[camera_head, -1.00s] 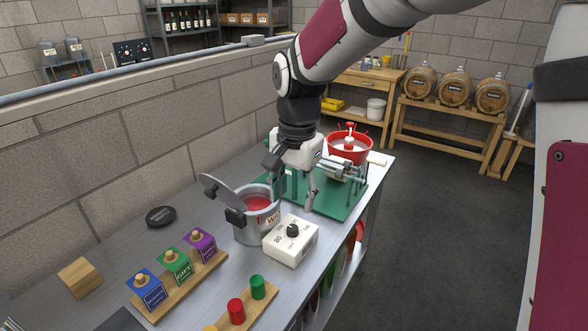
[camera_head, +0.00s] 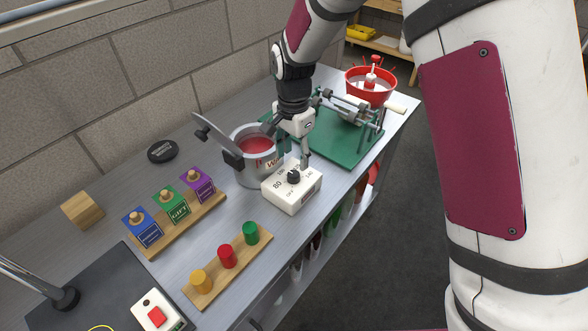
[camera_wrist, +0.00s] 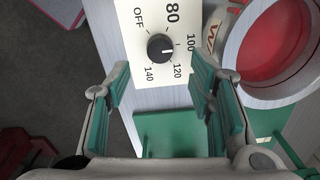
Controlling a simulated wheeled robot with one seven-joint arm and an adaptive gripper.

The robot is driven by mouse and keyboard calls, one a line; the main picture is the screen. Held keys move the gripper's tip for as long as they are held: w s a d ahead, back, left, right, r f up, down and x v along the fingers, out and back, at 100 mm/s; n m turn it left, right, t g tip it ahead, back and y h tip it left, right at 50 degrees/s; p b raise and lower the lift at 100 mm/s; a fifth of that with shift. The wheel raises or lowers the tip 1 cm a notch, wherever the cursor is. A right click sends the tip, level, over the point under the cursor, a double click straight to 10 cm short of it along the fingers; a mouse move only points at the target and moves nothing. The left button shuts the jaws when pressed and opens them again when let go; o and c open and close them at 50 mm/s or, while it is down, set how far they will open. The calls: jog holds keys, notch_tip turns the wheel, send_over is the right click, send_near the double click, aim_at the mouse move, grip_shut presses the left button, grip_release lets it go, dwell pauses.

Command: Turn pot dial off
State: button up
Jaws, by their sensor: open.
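The pot dial is a black knob (camera_head: 293,177) on top of a white control box (camera_head: 296,195). In the wrist view the knob (camera_wrist: 160,47) sits among the marks OFF, 80, 100, 120 and 140. Its light pointer line faces right, roughly toward 100 and 120. The pot (camera_head: 250,168) is grey metal, holds red contents and stands beside the box, its lid tilted up. My gripper (camera_head: 293,153) is open with its fingers pointing down, just behind and above the knob. In the wrist view the green-padded fingers (camera_wrist: 160,82) are apart and empty, the knob beyond their gap.
A green board (camera_head: 338,146) carries a metal device behind the box, with a red bowl (camera_head: 370,88) farther back. Stamp blocks on a wooden rack (camera_head: 190,226) and coloured pegs on a board (camera_head: 229,266) stand in front. The bench's right edge is close to the box.

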aim_at(293, 174)
notch_tip(293, 174, down, 6)
jog(key=shift+f+p, duration=0.15)
jog(key=shift+p, duration=0.15)
grip_shut()
